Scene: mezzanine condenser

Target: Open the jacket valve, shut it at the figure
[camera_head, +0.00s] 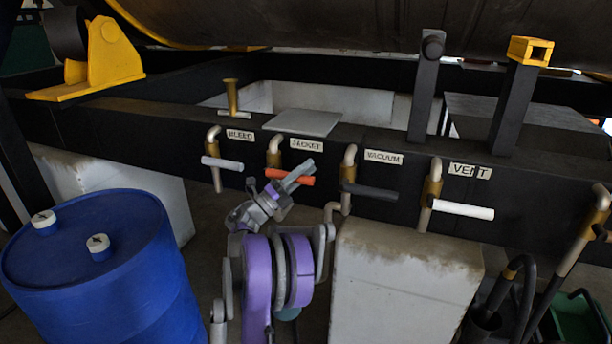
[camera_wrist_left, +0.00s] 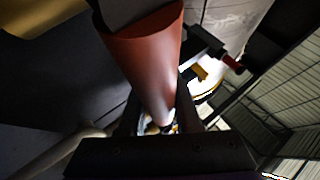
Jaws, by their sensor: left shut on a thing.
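The jacket valve (camera_head: 273,152) is a brass body on a bent pipe beside the JACKET label (camera_head: 306,144) on the black beam. Its orange-red lever (camera_head: 284,176) points right, roughly level and across the pipe. My left gripper (camera_head: 296,175) is shut on this lever, its grey fingers covering part of it. In the left wrist view the lever (camera_wrist_left: 150,60) is a thick red-orange bar running down between the fingers. Its lower end is partly hidden by the gripper body. I see no readable gauge or figure. My right gripper is not in view.
The VENT valve's white lever (camera_head: 463,209) is farther right. A blue drum (camera_head: 100,265) stands front left, a concrete block (camera_head: 400,280) right of my arm.

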